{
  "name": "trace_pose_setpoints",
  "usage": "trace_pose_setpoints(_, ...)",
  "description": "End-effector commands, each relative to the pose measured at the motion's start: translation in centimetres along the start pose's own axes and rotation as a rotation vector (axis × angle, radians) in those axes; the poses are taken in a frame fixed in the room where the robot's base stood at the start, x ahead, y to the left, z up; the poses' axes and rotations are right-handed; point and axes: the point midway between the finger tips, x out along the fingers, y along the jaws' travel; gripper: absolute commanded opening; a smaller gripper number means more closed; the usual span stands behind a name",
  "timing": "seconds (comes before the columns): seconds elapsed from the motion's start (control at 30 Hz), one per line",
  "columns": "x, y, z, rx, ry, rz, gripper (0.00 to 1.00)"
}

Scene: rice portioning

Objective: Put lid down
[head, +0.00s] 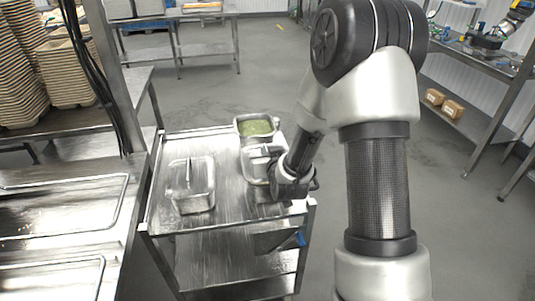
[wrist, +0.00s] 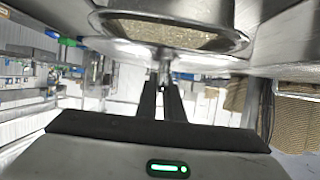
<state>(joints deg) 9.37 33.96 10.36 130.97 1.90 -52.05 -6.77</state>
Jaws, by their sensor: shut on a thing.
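My gripper (head: 290,190) is low over the right front part of the metal cart (head: 222,222). In the wrist view its fingers (wrist: 162,84) are close together and shut on a thin metal piece, seemingly the lid's handle. The metal lid is mostly hidden by my gripper and arm in the head view, so I cannot tell whether it touches anything. A metal pan (head: 250,167) is just left of and behind my gripper, partly hidden. Another lidded metal pan (head: 190,192) with an upright handle sits on the left of the cart.
A pan of green food (head: 257,128) stands at the cart's back right. A metal counter (head: 60,215) adjoins at left, with stacked tan trays (head: 68,75) behind it. Shelving with small boxes (head: 452,107) is at right. The cart top is clear between the pans.

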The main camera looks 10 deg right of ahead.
Motion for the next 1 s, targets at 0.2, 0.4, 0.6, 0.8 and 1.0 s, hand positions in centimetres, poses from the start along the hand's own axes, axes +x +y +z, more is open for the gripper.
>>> trace_pose_setpoints(0.2, 0.1, 0.0, 0.3, 0.000, 0.001, 0.000, 0.00)
trace_pose_setpoints(0.4, 0.3, 0.0, 0.7, -0.001, 0.002, 0.000, 0.00)
trace_pose_setpoints(0.6, 0.5, 0.0, 1.1, -0.001, 0.002, 0.000, 0.00)
trace_pose_setpoints(0.8, 0.4, 0.0, 1.1, 0.000, 0.000, 0.000, 0.18)
trace_pose_setpoints(1.0, 0.4, 0.0, 1.1, 0.000, 0.000, 0.000, 0.26)
